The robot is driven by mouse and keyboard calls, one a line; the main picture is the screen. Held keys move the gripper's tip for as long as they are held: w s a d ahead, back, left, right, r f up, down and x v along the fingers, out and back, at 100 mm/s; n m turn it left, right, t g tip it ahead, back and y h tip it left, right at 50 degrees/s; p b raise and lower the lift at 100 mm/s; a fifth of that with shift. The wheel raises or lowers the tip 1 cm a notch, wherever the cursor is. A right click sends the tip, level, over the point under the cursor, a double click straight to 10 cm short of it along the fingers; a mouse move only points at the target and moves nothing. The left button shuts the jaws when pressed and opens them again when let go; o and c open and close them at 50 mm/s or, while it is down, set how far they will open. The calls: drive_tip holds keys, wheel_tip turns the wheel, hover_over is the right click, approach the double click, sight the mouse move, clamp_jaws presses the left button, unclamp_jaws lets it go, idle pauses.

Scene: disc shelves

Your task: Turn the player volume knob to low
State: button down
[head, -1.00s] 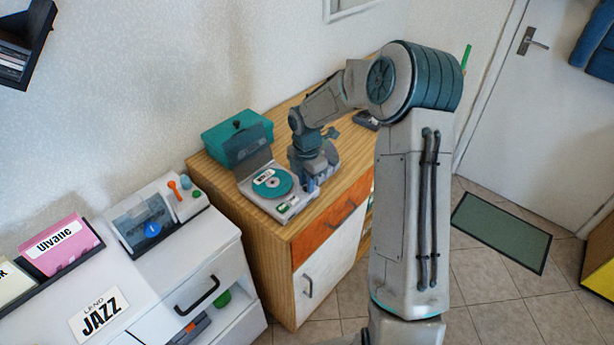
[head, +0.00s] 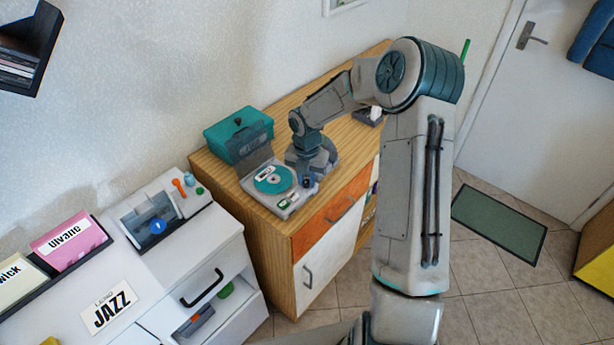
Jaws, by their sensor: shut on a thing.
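The player (head: 268,201) is a light grey box on the wooden cabinet, with its dark lid (head: 254,147) raised. A teal disc (head: 271,181) with a pale label lies in it. Small green and white controls (head: 284,203) show on the player's front right corner.
A teal box (head: 236,135) stands close behind the player. The wooden cabinet (head: 275,226) has free top to the right, with a small dark and white item (head: 369,116). A white unit (head: 215,262) with another device (head: 160,212) stands at the left.

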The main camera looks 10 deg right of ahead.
sight(307, 181)
drive_tip(key=shift+w+d+r, duration=0.1)
drive_tip(key=shift+w+r, duration=0.15)
drive_tip(key=c, duration=1.4)
unclamp_jaws()
drive_tip(key=shift+o, duration=0.7)
drive_tip(key=shift+s+f, duration=0.1)
drive_tip(key=shift+f, duration=0.05)
wheel_tip(307, 181, up, 14)
drive_tip(key=b, duration=0.1)
drive_tip(key=shift+f, duration=0.1)
